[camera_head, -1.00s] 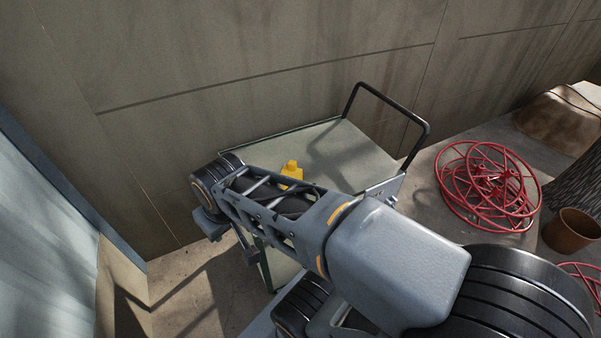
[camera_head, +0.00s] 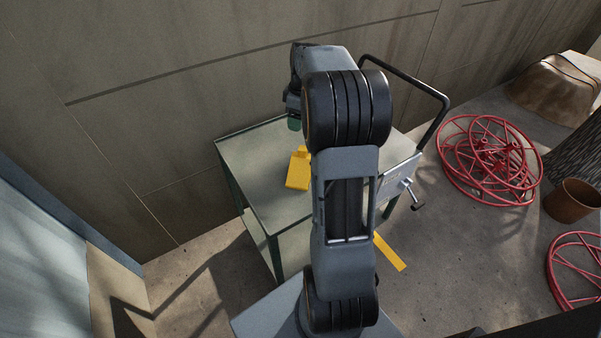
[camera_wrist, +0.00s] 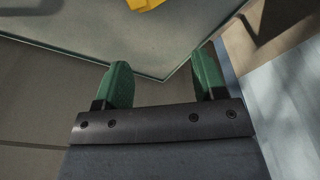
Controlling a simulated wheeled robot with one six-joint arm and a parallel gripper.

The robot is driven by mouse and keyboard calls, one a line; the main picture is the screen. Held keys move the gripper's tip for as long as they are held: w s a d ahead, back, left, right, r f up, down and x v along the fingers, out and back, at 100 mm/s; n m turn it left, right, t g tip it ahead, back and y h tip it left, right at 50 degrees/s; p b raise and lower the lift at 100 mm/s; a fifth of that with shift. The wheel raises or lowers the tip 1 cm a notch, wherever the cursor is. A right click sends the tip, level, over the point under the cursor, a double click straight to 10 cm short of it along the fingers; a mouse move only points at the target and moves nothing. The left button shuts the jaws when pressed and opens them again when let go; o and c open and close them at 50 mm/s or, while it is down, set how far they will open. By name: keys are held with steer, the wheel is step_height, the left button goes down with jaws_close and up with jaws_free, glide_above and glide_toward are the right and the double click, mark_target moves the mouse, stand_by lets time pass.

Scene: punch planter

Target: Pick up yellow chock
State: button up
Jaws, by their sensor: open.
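The yellow chock (camera_head: 299,170) lies on the top of a grey-green cart (camera_head: 245,160), just left of my arm in the head view. Part of it may be hidden behind the arm. In the wrist view only an edge of the yellow chock (camera_wrist: 145,4) shows at the top of the picture. My gripper (camera_wrist: 160,85) is open and empty, its two green fingers apart over the cart's edge and corner. In the head view a green fingertip (camera_head: 294,123) shows above the chock in the picture, near the cart's back edge; the rest is hidden by the arm.
The cart has a black handle (camera_head: 440,105) at its right. A concrete wall (camera_head: 200,70) stands behind it. Red wire reels (camera_head: 487,160) and a brown pot (camera_head: 572,200) are on the floor at right. A yellow strip (camera_head: 390,252) lies by the cart.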

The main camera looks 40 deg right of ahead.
steer(key=n, duration=0.1)
glide_toward(303, 148)
steer(key=f, duration=0.3)
steer(key=f+b, duration=0.1)
steer(key=shift+w+f, duration=0.15)
steer(key=shift+w, duration=0.1)
steer(key=shift+w+a+f, duration=0.15)
steer(key=shift+f, duration=1.4)
steer(key=shift+w+a+f, duration=0.1)
steer(key=shift+w+f, duration=0.05)
steer(key=shift+f, duration=1.35)
steer(key=shift+r, duration=0.1)
jaws_close()
